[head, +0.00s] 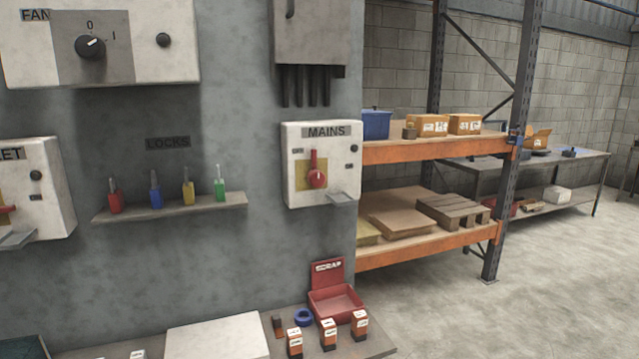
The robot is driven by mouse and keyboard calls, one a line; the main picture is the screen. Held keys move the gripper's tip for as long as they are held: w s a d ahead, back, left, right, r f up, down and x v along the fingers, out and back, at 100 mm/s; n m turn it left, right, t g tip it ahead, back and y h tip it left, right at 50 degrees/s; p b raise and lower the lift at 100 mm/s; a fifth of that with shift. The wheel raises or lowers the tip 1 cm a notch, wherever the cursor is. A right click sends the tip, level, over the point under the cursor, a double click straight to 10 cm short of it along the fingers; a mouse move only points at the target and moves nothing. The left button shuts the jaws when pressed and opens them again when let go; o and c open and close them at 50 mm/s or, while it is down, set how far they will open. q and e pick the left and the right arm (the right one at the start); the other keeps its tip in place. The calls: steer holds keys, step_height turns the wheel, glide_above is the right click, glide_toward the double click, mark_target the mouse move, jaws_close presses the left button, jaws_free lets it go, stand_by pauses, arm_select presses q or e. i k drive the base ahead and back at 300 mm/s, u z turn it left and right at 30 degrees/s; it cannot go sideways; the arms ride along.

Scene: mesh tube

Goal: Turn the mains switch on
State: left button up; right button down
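The mains switch box (322,183) is a white box with a MAINS label, fixed on the grey wall at the middle of the head view. A small label is to the upper left of the handle, too small to read with certainty. Neither of my grippers shows in the head view.
A shelf (172,206) holds several coloured padlocks left of the box. The FAN box (130,45) is upper left. Below stands a bench with a red SCRAP bin (336,303) and small boxes. Orange racking (430,243) is at right; the floor beyond is open.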

mark_target(316, 178)
steer(key=k, duration=1.25)
steer(key=z, duration=0.7)
steer(key=i, duration=0.65)
steer(key=z, duration=0.9)
steer(key=i, duration=1.15)
steer(key=u, duration=0.75)
steer(key=i, duration=0.8)
steer(key=u, duration=0.85)
